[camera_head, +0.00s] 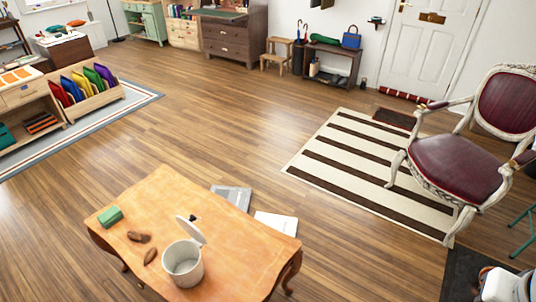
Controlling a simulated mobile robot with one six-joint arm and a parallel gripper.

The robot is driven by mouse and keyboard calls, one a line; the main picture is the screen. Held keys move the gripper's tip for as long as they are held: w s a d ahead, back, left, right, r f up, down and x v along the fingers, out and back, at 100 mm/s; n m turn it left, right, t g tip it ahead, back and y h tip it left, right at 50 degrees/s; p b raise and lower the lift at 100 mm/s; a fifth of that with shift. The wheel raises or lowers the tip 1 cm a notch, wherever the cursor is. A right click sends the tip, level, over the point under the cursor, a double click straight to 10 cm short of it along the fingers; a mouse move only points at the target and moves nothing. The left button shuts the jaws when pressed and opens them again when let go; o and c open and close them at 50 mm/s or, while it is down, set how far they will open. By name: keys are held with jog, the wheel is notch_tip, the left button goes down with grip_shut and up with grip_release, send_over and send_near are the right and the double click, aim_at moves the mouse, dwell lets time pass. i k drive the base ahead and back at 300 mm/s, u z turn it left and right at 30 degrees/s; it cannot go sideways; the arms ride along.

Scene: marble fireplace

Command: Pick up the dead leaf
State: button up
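Two small brown items lie on the top of the wooden table (235,255) in the foreground. One brown item (138,237) is lumpy and lies nearer the green block. The other brown item (150,256) is slim and pointed and lies just left of the white pot. Either could be the dead leaf; they are too small to tell apart surely.
A white pot (183,268) with its lid tilted up stands on the table, and a green block (110,216) lies at its left corner. Papers (276,226) lie on the floor behind. A striped rug (345,165) and red armchair (455,167) are right. The middle floor is clear.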

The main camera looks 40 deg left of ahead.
aim_at(150, 253)
jog(key=i, duration=1.65)
jog(key=u, duration=3.5)
jog(key=k, duration=0.6)
jog(key=i, duration=0.55)
jog(key=u, duration=0.15)
